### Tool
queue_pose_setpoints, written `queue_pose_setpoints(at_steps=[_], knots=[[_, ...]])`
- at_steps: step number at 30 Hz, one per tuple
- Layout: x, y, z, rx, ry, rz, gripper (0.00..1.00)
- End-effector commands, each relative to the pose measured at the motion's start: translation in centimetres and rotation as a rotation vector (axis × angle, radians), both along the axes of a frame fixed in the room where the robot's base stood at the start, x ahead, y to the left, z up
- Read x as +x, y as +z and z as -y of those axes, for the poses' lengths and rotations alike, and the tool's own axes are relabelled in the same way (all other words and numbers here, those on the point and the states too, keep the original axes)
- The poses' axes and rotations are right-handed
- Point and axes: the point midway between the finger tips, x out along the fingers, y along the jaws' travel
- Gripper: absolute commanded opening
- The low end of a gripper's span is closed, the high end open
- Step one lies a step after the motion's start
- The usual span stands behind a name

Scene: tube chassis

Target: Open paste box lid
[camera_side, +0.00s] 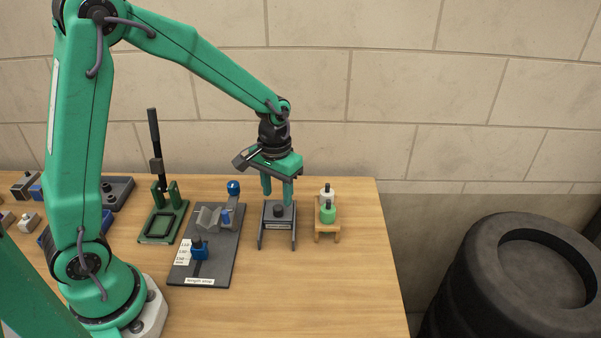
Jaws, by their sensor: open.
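The paste box appears to be the small dark grey box (279,222) with a round black knob (279,210) on top and a pale label on its front; it stands on the table between two dark rails. The top looks covered. My gripper (277,198) points down just above and behind the knob, fingers open with a gap between them. No object shows between the fingers. I cannot tell whether a finger touches the box.
A wooden stand (327,234) with a green jar and a white jar is close on the right. A grey length-stop plate (207,260) with blue parts lies left. A green press (161,221) with an upright black lever stands farther left. The front right table (340,290) is clear.

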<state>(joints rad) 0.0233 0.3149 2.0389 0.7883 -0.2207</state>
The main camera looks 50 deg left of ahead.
Motion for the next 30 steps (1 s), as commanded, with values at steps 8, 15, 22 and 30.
queue_pose_setpoints(at_steps=[8, 15, 22, 30], knots=[[-0.1, -3.2, 0.0, 0.0, 0.0, -0.003, 0.43], [0.0, -4.1, 0.0, 0.0, 0.0, 0.0, 0.43], [0.0, -4.1, 0.0, 0.0, 0.0, 0.0, 0.41], [0.0, -4.0, 0.0, 0.0, 0.0, 0.001, 0.0]])
